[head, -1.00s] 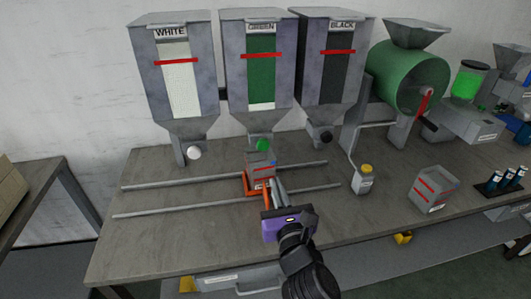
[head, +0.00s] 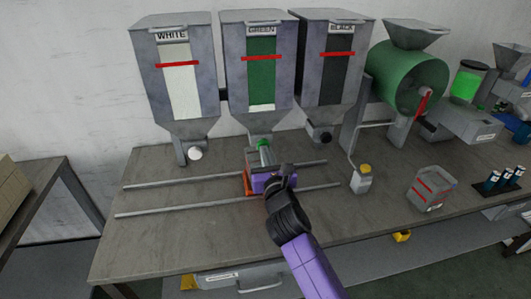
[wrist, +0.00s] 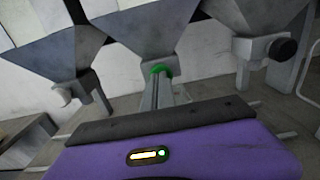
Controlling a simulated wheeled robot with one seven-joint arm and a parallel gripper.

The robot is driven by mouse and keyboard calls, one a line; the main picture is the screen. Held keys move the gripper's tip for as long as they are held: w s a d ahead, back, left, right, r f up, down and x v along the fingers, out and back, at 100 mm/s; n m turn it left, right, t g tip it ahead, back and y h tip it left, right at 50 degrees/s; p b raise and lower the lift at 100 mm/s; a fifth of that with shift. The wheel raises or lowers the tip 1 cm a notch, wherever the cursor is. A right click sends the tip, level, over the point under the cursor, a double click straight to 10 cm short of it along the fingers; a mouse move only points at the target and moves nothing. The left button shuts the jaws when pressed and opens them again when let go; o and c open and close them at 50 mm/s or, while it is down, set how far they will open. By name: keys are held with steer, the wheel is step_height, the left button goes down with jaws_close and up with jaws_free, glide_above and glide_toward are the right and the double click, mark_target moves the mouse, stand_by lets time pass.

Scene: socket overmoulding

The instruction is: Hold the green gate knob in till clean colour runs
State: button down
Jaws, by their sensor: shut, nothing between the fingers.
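The green gate knob (head: 264,143) sits at the outlet of the hopper labelled GREEN (head: 262,60). It also shows in the wrist view (wrist: 160,70), just beyond my fingertips. My gripper (head: 265,155) is shut and empty, its fingers pointing at the knob. The tips overlap the knob's lower edge in the picture; I cannot tell whether they press it. The orange carriage (head: 247,186) below the outlet is mostly hidden behind my gripper, as is the grey container on it. The outlet's flow is not visible.
The WHITE hopper with its white knob (head: 195,154) stands left, the BLACK hopper with its black knob (head: 326,137) right. Two rails (head: 150,210) run along the bench. A yellow-capped bottle (head: 363,180) and a red-striped container (head: 432,190) stand right. The bench's left front is clear.

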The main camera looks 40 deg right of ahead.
steer(key=shift+w+d, duration=0.1)
steer(key=shift+w, duration=0.05)
steer(key=shift+p+x, duration=0.65)
steer(key=shift+x, duration=0.2)
steer(key=shift+w+r, duration=0.1)
steer(key=shift+r, duration=0.2)
stand_by(2.5)
